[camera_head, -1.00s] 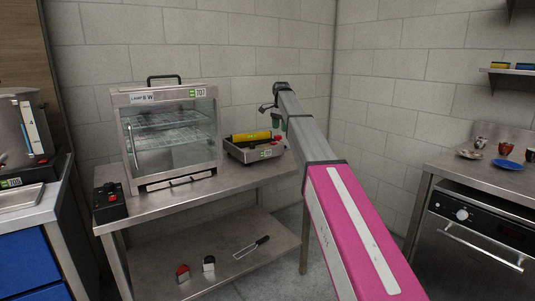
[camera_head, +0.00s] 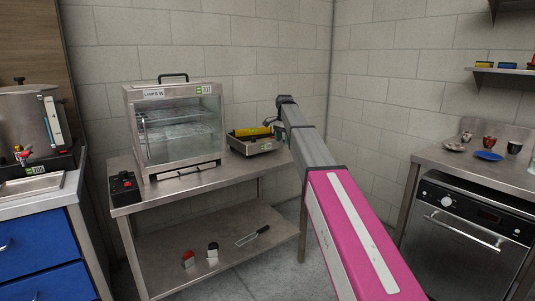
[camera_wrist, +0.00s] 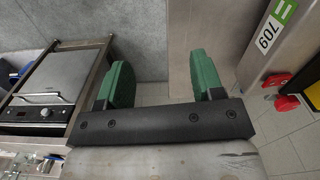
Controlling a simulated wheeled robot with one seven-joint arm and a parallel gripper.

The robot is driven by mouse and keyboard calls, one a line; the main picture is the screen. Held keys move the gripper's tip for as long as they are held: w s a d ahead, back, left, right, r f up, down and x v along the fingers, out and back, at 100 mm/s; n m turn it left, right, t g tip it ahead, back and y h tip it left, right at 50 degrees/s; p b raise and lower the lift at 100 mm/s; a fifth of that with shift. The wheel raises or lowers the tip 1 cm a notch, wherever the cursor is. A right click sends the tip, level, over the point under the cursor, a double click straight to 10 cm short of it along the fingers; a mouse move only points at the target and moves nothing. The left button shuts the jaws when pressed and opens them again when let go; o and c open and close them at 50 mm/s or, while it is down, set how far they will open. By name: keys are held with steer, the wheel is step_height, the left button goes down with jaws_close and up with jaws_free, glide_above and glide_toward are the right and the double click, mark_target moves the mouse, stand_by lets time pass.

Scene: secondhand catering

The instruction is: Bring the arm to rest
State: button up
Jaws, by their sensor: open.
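My gripper (camera_wrist: 160,85) is open in the wrist view, with two green fingers well apart and nothing between them. In the head view my arm reaches forward from the lower right, pink near me and grey farther out. Its end stands near the right end of the steel table (camera_head: 185,184), by the scale-like device (camera_head: 262,147) with a yellow top. The arm's end hides most of the gripper there, and I cannot tell the exact gap to the device.
A glass-fronted cabinet (camera_head: 180,128) and a black switch box (camera_head: 124,188) stand on the table. A dishwasher-like unit (camera_head: 465,235) sits under the right counter. An urn (camera_head: 25,122) stands at the left. A handled tool (camera_head: 252,236) and two small items lie on the lower shelf.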

steer(key=s+d+f+n, duration=0.3)
steer(key=s+f, duration=0.9)
steer(key=s, duration=0.2)
steer(key=s+d+f+n, duration=0.3)
steer(key=s+d+f, duration=0.1)
steer(key=s+f, duration=0.8)
steer(key=s+d+f+n, duration=0.3)
steer(key=s+f, duration=0.9)
steer(key=s, duration=0.4)
steer(key=shift+s+d+f+n, duration=0.15)
steer(key=shift+d+f+n, duration=0.25)
steer(key=shift+d, duration=0.25)
